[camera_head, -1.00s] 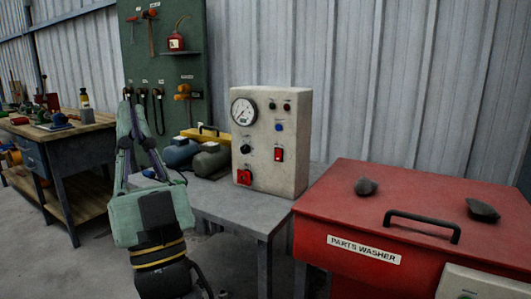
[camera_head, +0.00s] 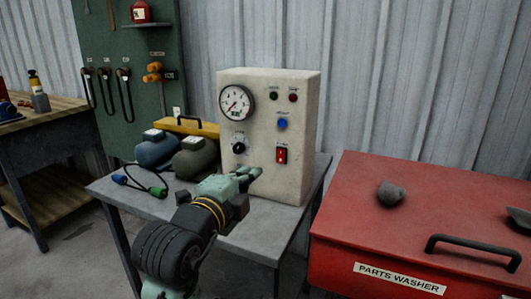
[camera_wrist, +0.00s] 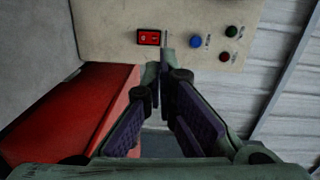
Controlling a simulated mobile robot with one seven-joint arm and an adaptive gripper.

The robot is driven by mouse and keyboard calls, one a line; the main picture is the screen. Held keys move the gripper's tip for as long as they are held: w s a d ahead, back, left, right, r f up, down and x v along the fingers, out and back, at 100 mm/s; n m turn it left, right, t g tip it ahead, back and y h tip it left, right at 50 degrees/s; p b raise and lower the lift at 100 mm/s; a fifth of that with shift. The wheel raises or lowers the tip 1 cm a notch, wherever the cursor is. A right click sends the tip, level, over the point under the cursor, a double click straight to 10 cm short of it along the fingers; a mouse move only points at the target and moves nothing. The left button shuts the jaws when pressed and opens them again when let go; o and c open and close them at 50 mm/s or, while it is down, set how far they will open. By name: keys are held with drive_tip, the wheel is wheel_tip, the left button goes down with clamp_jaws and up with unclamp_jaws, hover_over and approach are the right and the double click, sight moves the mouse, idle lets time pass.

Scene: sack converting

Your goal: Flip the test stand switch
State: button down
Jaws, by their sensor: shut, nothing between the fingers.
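The test stand (camera_head: 262,110) is a cream box on a grey bench, with a round gauge, a dark knob, small lamps or buttons and a red rocker switch (camera_head: 282,155) in a dark frame at its right. The switch also shows in the wrist view (camera_wrist: 149,38), at the upper middle. My gripper (camera_head: 254,172) is shut and empty, its fingertips in front of the panel, left of and a little below the switch in the head view. In the wrist view the fingertips (camera_wrist: 160,68) appear just beside the switch; I cannot tell whether they touch the panel. The panel's lower left is hidden behind my gripper.
A red parts washer (camera_head: 365,205) with a black handle stands at the right, a grey stone-like lump (camera_head: 391,193) on its lid. Blue and green rounded tanks (camera_head: 195,157), a yellow case (camera_head: 188,125) and a cable (camera_head: 145,185) lie left of the stand. A green tool board (camera_head: 130,60) hangs behind.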

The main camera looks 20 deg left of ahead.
sight(281, 159)
drive_tip(key=shift+w+d+f+m+g+h, duration=0.1)
drive_tip(key=shift+w+f+m+g+h, duration=0.25)
drive_tip(key=shift+f+m, duration=0.35)
drive_tip(key=w+p, duration=0.1)
drive_tip(key=w, duration=0.3)
drive_tip(key=w+f+p, duration=0.1)
drive_tip(key=w+p, duration=0.1)
drive_tip(key=w, duration=0.3)
drive_tip(key=w+p, duration=0.1)
drive_tip(key=w, duration=0.3)
drive_tip(key=shift+w+d+f, duration=0.2)
drive_tip(key=shift+w+f, duration=0.2)
drive_tip(key=shift+f, duration=0.15)
